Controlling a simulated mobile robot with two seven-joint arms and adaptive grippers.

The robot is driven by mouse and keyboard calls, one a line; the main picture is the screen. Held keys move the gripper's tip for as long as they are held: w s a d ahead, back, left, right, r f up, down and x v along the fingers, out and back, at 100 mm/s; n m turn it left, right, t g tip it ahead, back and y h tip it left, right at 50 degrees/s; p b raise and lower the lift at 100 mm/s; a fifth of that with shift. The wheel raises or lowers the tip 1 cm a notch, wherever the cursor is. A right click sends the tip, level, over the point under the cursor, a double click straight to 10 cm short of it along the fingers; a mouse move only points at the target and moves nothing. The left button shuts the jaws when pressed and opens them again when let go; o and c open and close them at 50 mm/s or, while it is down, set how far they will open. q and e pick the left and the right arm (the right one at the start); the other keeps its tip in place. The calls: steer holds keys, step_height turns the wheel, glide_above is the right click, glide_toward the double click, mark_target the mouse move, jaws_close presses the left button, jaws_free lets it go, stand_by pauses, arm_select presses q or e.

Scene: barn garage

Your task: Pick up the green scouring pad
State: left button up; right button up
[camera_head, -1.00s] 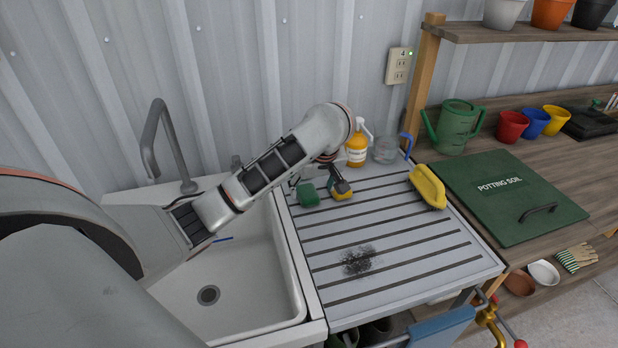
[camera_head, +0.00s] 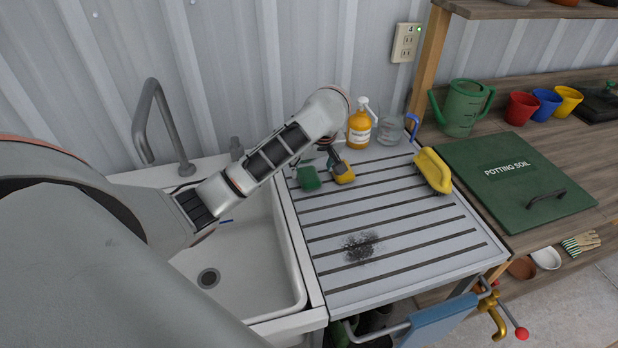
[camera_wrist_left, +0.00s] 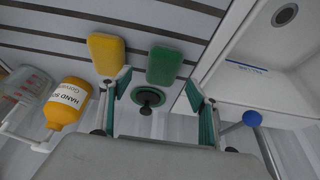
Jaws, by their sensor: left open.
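The green scouring pad (camera_head: 309,177) lies on the grooved drainboard near the sink's right edge. In the left wrist view the green pad (camera_wrist_left: 163,66) lies ahead of the gap between my fingers, apart from them. A yellow sponge (camera_head: 345,174) lies just to its right; it shows left of the pad in the left wrist view (camera_wrist_left: 106,54). My left gripper (camera_head: 330,160) is open and empty near the pad and sponge; its green-lined fingers (camera_wrist_left: 159,87) are spread wide. My right gripper is out of view.
A yellow brush (camera_head: 433,170) lies right. The sink (camera_head: 250,265) is left, with a faucet (camera_head: 170,125). A round green-rimmed object (camera_wrist_left: 149,98) sits behind the pad.

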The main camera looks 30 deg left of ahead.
mark_target(309, 175)
arm_select(q)
steer(key=x, duration=0.3)
steer(key=shift+s+a+f, duration=0.15)
steer(key=shift+s+a, duration=0.05)
steer(key=shift+w+a+f, duration=0.1)
steer(key=shift+w+f, duration=0.1)
steer(key=shift+f, duration=0.3)
steer(key=c, duration=1)
